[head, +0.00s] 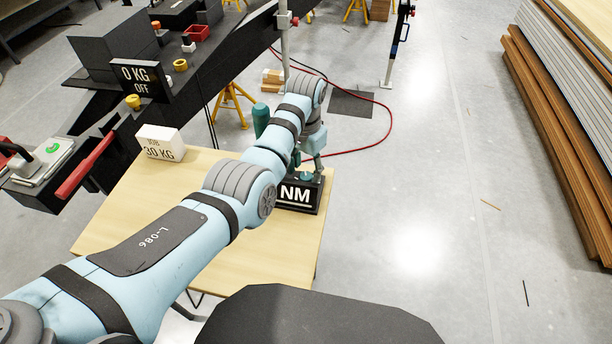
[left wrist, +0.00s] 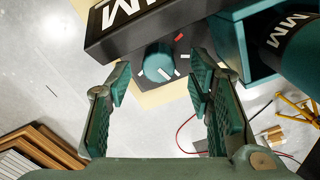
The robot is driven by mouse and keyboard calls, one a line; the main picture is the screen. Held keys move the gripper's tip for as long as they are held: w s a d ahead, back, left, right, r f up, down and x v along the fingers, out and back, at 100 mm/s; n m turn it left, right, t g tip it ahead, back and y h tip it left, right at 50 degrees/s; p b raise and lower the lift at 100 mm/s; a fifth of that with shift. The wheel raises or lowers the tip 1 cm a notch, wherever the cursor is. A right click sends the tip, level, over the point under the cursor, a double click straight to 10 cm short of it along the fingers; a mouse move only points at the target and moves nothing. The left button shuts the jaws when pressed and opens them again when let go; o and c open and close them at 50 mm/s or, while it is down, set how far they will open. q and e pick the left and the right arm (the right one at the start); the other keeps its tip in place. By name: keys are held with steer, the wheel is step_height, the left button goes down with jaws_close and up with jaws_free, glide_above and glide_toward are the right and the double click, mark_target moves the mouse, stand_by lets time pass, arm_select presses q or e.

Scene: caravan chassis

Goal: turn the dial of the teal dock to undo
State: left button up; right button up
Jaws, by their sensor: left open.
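The teal dock shows in the head view as a black box with a white NM label (head: 296,197) on the wooden table, and in the left wrist view as a black face with teal parts (left wrist: 245,52). Its teal round dial (left wrist: 157,62) has a white pointer line, with white ticks and a red tick around it. My left gripper (head: 307,163) is over the dock, pointing down. In the left wrist view my left gripper (left wrist: 160,72) is open, its fingers on either side of the dial with gaps. My right gripper is not in view.
A teal cylinder (head: 261,118) stands beside the dock and looms close at the right of the wrist view (left wrist: 292,45). A white 30 KG block (head: 160,142) sits at the table's back left. Dark chassis beams, a 0 KG OFF sign (head: 139,80) and a red hose lie beyond.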

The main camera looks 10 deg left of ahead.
arm_select(q)
step_height(320, 180, down, 2)
steer(key=shift+w+f, duration=0.1)
steer(key=shift+w, duration=0.05)
steer(key=shift+s+d, duration=0.1)
steer(key=shift+s, duration=0.1)
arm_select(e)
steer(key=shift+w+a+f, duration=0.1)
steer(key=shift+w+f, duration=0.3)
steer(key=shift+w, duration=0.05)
arm_select(q)
steer(key=shift+c, duration=0.3)
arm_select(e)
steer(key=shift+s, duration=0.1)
arm_select(q)
jaws_close()
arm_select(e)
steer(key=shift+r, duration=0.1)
arm_select(q)
steer(key=shift+r+n+p, duration=0.25)
steer(key=shift+n+p, duration=0.6)
steer(key=shift+n, duration=0.45)
steer(key=shift+w+n+p, duration=0.1)
steer(key=shift+n+p, duration=0.35)
steer(key=shift+n, duration=1.25)
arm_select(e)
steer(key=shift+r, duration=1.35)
arm_select(q)
steer(key=shift+f, duration=0.1)
